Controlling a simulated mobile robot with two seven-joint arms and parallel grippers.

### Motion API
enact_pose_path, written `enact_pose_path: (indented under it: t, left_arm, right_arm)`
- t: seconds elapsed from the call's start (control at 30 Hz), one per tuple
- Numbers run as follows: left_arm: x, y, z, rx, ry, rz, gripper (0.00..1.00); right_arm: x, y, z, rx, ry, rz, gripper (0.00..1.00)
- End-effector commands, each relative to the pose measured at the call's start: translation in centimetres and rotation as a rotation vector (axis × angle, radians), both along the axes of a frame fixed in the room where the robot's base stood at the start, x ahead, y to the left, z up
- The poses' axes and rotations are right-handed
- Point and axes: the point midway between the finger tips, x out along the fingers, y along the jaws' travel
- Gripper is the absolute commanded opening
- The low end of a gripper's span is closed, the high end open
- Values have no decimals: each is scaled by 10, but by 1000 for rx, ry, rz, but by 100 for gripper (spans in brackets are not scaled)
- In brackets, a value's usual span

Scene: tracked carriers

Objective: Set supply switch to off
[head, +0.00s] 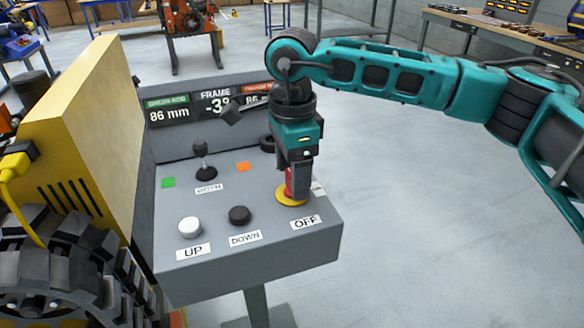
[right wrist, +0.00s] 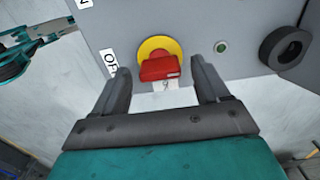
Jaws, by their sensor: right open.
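The supply switch (head: 290,197) is a red handle on a round yellow plate at the right front of the grey control panel, behind the OFF label. In the right wrist view the red handle (right wrist: 160,69) lies across the lower part of the yellow plate (right wrist: 153,45). My right gripper (head: 292,182) comes down from above over the switch. Its fingers (right wrist: 159,66) are open, one either side of the handle, with gaps visible. In the head view the gripper hides part of the handle. A teal part of my left arm (right wrist: 18,48) shows at the wrist view's left edge; its jaws are unclear.
The panel also has a white UP button (head: 190,227), a black DOWN button (head: 239,215), a black lever (head: 203,164) and a display (head: 216,103). A dark ring (right wrist: 287,48) and a green lamp (right wrist: 221,46) sit near the switch. A yellow tracked carrier (head: 85,130) stands left.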

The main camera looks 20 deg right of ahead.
Motion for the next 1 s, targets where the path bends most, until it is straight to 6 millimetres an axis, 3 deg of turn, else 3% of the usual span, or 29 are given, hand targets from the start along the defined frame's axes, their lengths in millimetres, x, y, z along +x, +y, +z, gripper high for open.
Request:
enact_pose_path:
  t: [0.17,0.6,0.8,1.0]
  left_arm:
    - [0,0,1,0,-1,1,74]
    - [0,3,5,6,-7,4,74]
    - [-1,5,2,9,1,6,74]
    - [-3,5,1,10,5,6,74]
  right_arm:
    - [1,1,18,2,-4,0,74]
    - [0,1,109,2,-4,0,74]
    - [0,0,127,1,-1,0,74]
    - [0,0,129,1,-1,0,74]
